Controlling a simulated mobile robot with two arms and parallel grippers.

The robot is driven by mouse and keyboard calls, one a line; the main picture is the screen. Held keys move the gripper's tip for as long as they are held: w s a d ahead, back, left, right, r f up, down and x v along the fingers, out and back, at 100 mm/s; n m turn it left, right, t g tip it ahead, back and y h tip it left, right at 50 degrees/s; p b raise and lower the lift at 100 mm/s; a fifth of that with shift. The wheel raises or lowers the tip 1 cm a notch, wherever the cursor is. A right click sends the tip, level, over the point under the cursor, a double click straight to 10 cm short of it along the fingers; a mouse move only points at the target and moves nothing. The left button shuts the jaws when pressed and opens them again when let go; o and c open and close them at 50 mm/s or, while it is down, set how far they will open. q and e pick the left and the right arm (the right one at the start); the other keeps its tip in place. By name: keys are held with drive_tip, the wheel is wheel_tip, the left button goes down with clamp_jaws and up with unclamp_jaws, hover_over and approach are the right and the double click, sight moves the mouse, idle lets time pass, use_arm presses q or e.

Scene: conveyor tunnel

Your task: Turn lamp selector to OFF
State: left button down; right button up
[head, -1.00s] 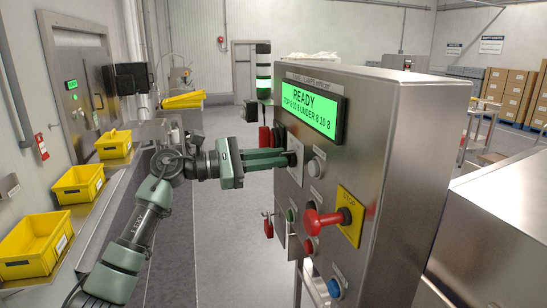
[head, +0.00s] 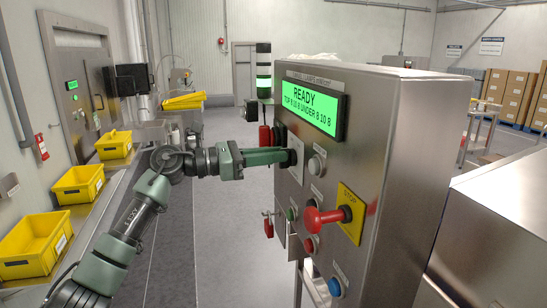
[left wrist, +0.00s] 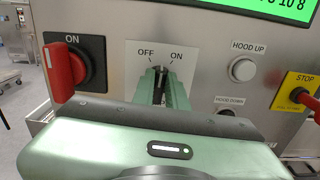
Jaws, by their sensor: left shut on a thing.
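The selector (left wrist: 158,92) is a dark knob on a pale plate (left wrist: 136,55) marked OFF at upper left and ON at upper right. My left gripper (left wrist: 160,84) is shut on this knob, with a green finger on each side. The fingers hide much of the knob, so its exact pointing is hard to read; it looks near upright between the two marks. In the head view my left gripper (head: 288,157) reaches from the left to the panel face, and the knob is hidden there. My right gripper is not in view.
Left of the selector is a red rotary switch (left wrist: 62,72) marked ON. To the right are a HOOD UP button (left wrist: 243,69) and a red STOP button (head: 325,217) that sticks out. A green display (head: 305,104) reads READY. Yellow bins (head: 79,184) stand at the left.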

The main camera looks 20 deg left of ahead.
use_arm(q)
drive_tip(key=shift+w+a+r+n+p, duration=0.15)
drive_tip(key=shift+n+p, duration=0.25)
drive_tip(key=shift+n, duration=1.2)
drive_tip(key=shift+w+a+n+p, duration=0.15)
drive_tip(key=shift+n+p, duration=0.25)
drive_tip(key=shift+n, duration=1.2)
drive_tip(key=c, duration=1.4)
unclamp_jaws()
drive_tip(key=shift+c, duration=0.2)
drive_tip(key=shift+f, duration=0.2)
